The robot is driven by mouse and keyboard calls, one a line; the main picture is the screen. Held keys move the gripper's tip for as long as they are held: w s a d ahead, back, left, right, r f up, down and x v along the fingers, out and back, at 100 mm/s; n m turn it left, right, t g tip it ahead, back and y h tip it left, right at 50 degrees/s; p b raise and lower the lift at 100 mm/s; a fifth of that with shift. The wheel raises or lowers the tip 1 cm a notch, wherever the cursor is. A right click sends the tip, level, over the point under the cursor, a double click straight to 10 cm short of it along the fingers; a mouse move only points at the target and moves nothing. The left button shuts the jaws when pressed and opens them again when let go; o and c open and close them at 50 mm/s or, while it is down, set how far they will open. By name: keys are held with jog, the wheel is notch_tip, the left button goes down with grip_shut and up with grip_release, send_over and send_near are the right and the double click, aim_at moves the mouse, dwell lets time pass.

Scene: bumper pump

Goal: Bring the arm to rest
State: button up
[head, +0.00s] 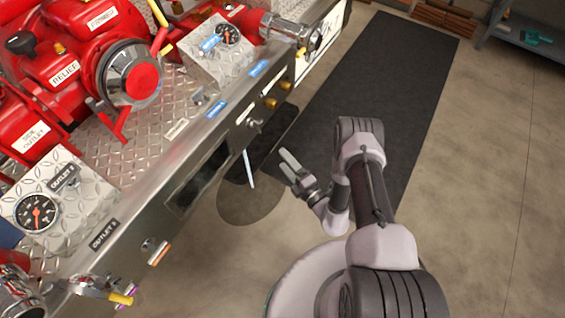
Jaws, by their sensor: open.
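My gripper (288,164) is at the middle of the head view, at the end of my folded arm. It is open with nothing between its fingers. It is held out to the right of the bumper's front face, apart from it. The arm bends up and back toward my base at the lower right. The bumper pump (75,65) is red, with labelled parts and a silver outlet cap, and sits on a diamond-plate deck at the left.
The metal bumper (190,140) runs diagonally along the left, with knobs, valve handles and gauges (36,213). A thin pale rod (248,168) hangs from its front edge near my gripper. A dark mat (375,75) lies beyond on the concrete floor. The floor at the right is clear; a shelf (525,38) stands far right.

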jog(key=shift+w, duration=0.2)
jog(key=w+a+r+n+g+y, duration=0.1)
jog(key=a+r+n+g+y, duration=0.15)
jog(key=r+n, duration=0.4)
jog(key=w+a+r+n+g+y, duration=0.2)
jog(key=a+r+n+y, duration=0.15)
jog(key=r, duration=0.55)
jog(key=s+a+r+n+g, duration=0.3)
jog(key=s+r+n+g, duration=0.3)
jog(key=r+n, duration=0.25)
jog(key=s+a+r+n+g, duration=0.2)
jog(key=s+r+n+g, duration=0.5)
jog(key=r, duration=0.3)
jog(key=s+d+r+n+h, duration=0.4)
jog(key=s+n+h, duration=0.2)
jog(key=s+n, duration=0.3)
jog(key=s+d+r+n+t+h, duration=0.2)
jog(key=d+n+t+h, duration=0.1)
jog(key=d, duration=0.3)
jog(key=s+d+r+n+t+h, duration=0.1)
jog(key=d+r+n+t+h, duration=0.1)
jog(key=d+n+t+h, duration=0.2)
jog(key=d+n+t, duration=0.1)
jog(key=d, duration=0.1)
jog(key=shift+s+d+r+n+h, duration=0.3)
jog(key=shift+s+r+n, duration=0.05)
jog(key=shift+s+r, duration=0.05)
